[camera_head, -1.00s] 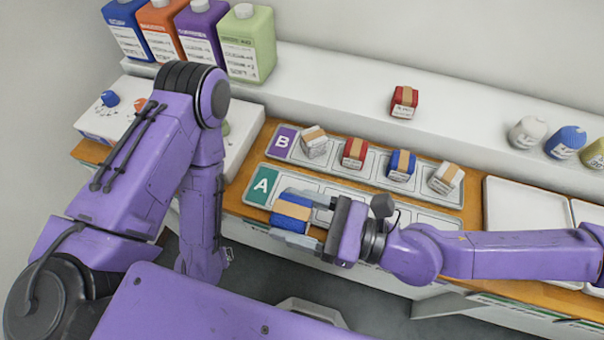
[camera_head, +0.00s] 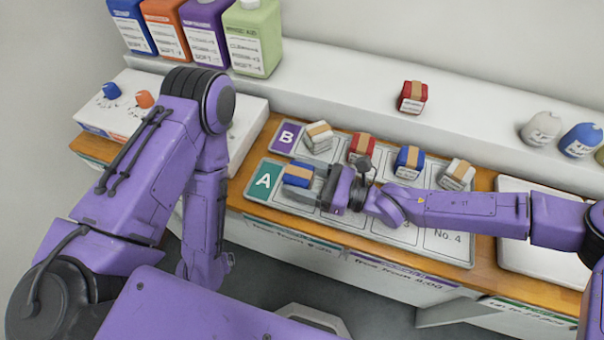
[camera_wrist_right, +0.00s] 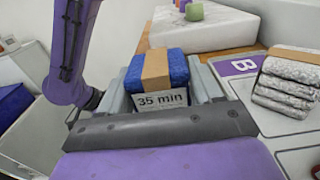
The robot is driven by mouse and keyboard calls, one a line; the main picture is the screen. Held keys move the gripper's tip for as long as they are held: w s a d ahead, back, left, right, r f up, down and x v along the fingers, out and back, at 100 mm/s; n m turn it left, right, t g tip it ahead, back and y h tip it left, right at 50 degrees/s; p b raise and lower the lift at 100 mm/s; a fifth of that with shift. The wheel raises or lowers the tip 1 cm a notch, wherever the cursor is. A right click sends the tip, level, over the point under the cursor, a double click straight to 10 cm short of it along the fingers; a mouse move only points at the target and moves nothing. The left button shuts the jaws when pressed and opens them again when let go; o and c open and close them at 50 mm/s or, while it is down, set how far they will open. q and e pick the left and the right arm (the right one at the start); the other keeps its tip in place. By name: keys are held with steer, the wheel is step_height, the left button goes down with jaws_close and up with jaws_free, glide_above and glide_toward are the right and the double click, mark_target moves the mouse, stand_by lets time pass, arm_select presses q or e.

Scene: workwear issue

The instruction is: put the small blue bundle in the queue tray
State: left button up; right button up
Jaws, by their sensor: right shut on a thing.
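A blue bundle (camera_head: 297,174) with a tan band is held in my right gripper (camera_head: 308,184), over the first slot of tray A (camera_head: 263,181) beside its teal label. In the right wrist view, the blue bundle (camera_wrist_right: 170,68) sits between the fingers, with a "35 min" label facing the camera. I cannot tell whether its underside touches the tray. Tray B (camera_head: 285,138) lies behind, with a white-grey, a red, a blue (camera_head: 409,160) and another pale bundle in its slots. My left gripper is not visible; only the left arm shows.
A red bundle (camera_head: 413,97) sits on the white ledge behind the trays. Several labelled jugs (camera_head: 251,40) stand at the back left. Pale and blue containers (camera_head: 580,141) are at the right. White trays (camera_head: 525,262) lie right of tray A. Other tray A slots look empty.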

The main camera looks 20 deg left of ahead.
mark_target(311, 185)
steer(key=shift+f, duration=0.2)
steer(key=shift+s+f+b, duration=0.1)
steer(key=shift+f+b, duration=0.35)
steer(key=shift+b, duration=0.1)
steer(key=shift+s+f, duration=0.2)
steer(key=shift+f, duration=0.1)
steer(key=o, duration=1.2)
steer(key=shift+s+f+b, duration=0.1)
steer(key=shift+b, duration=0.2)
steer(key=shift+c, duration=0.2)
steer(key=shift+r+p, duration=0.7)
steer(key=shift+p, duration=0.05)
steer(key=d, duration=0.1)
steer(key=d+b, duration=0.1)
steer(key=shift+w+d+f+b, duration=0.3)
steer(key=shift+d+f, duration=0.05)
steer(key=shift+d, duration=0.05)
steer(key=d, duration=0.4)
steer(key=shift+s+d+r+b, duration=0.2)
steer(key=shift+r+b, duration=0.1)
steer(key=shift+b, duration=0.05)
steer(key=shift+d+r, duration=0.1)
steer(key=shift+d, duration=0.05)
steer(key=shift+w, duration=0.1)
